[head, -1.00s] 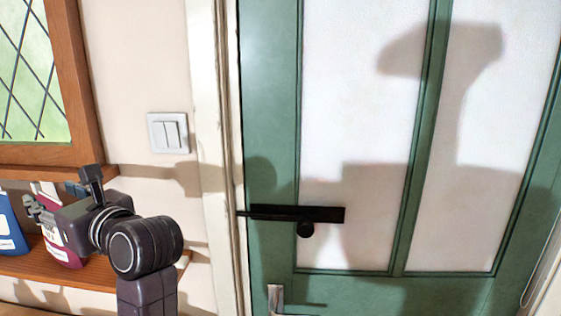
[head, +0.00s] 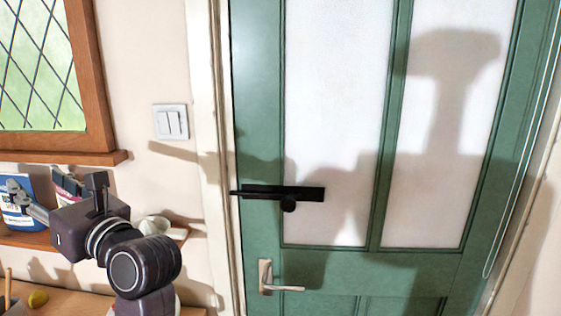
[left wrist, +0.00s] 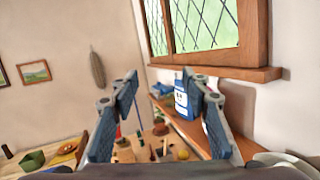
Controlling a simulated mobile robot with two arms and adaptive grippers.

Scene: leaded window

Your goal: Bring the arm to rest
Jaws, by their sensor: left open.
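My left arm comes in at the lower left of the head view, beside the white door frame. My left gripper (head: 22,190) points left, away from the door, in front of the shelf under the window. In the left wrist view, the two blue-grey fingers of this gripper (left wrist: 160,84) stand wide apart, with nothing held between them. Behind the fingers lie a wooden shelf and a lower bench. My right gripper is in neither view.
The green door (head: 258,110) has a black bolt (head: 290,193) and a metal handle (head: 266,280). A light switch (head: 170,122) is on the wall. A blue container (head: 16,212) and a white bowl (head: 154,226) stand on the shelf. A leaded window (head: 38,65) is at upper left.

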